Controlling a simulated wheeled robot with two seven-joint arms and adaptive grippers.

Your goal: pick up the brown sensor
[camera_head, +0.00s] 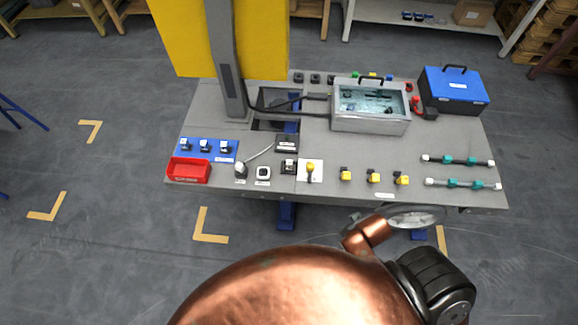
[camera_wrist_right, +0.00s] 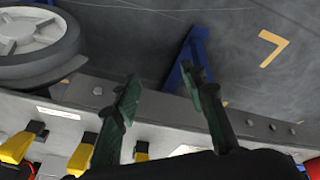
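I cannot make out a clearly brown sensor in either view. Small yellow-and-black parts stand in a row near the bench's front edge, at the left (camera_head: 346,174), middle (camera_head: 373,177) and right (camera_head: 402,180). Another yellow part (camera_head: 310,169) stands on a white square to their left. My right gripper (camera_wrist_right: 160,74) shows in the right wrist view with two dark green fingers apart and nothing between them. Yellow-and-black parts (camera_wrist_right: 80,157) lie low in that view, partly behind the gripper. In the head view the right fingers are not visible. My left gripper is not in view.
The grey bench (camera_head: 450,193) holds an open metal case (camera_head: 370,124), a blue case (camera_head: 455,90), a red bin (camera_head: 189,170), a blue mat (camera_head: 222,157) and two teal-and-white rods (camera_head: 458,160). A yellow panel and grey post rise at the back. Floor in front is clear.

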